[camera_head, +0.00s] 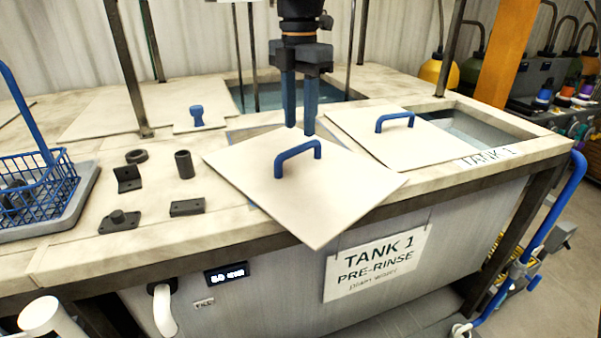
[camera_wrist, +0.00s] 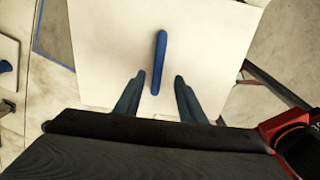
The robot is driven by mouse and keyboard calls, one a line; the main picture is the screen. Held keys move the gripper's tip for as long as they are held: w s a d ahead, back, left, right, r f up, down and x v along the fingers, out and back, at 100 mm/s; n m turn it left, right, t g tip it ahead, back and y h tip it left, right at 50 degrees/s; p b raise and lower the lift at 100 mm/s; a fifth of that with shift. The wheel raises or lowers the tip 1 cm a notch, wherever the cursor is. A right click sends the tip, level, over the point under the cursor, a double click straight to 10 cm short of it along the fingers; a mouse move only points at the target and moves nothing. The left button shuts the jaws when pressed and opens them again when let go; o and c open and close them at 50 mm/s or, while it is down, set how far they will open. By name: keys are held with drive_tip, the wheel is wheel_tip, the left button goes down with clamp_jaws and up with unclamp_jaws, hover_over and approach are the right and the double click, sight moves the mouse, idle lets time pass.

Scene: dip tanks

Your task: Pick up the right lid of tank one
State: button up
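Two pale square lids with blue bar handles lie at tank one, whose front bears the sign TANK 1 PRE-RINSE (camera_head: 375,264). The right lid (camera_head: 350,130) lies beside an open water-filled part of the tank (camera_head: 472,127); its handle (camera_head: 394,119) stands up. The other lid (camera_head: 318,210) lies nearer and to the left, turned askew, with one corner past the front edge. My gripper (camera_head: 300,130) points down over this nearer lid. In the wrist view its open fingers (camera_wrist: 158,78) flank a blue handle (camera_wrist: 160,55) with visible gaps on both sides. Contact height cannot be told.
A blue wire basket (camera_head: 35,190) stands on a grey tray at left. Several dark metal parts, including a cylinder (camera_head: 184,164), lie between. A small lid with a blue knob (camera_head: 197,116) is behind. Upright posts (camera_head: 130,70) rise from the tabletop. Blue tape (camera_wrist: 37,30) marks the surface.

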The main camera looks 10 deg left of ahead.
sight(299, 146)
wheel_tip(299, 146, down, 2)
drive_tip(key=shift+f+p, duration=0.2)
drive_tip(key=shift+p, duration=0.2)
drive_tip(key=shift+w+f+p, duration=0.2)
drive_tip(key=shift+f+p, duration=0.95)
drive_tip(key=shift+f, duration=1.5)
clamp_jaws()
drive_tip(key=shift+a+r, duration=0.1)
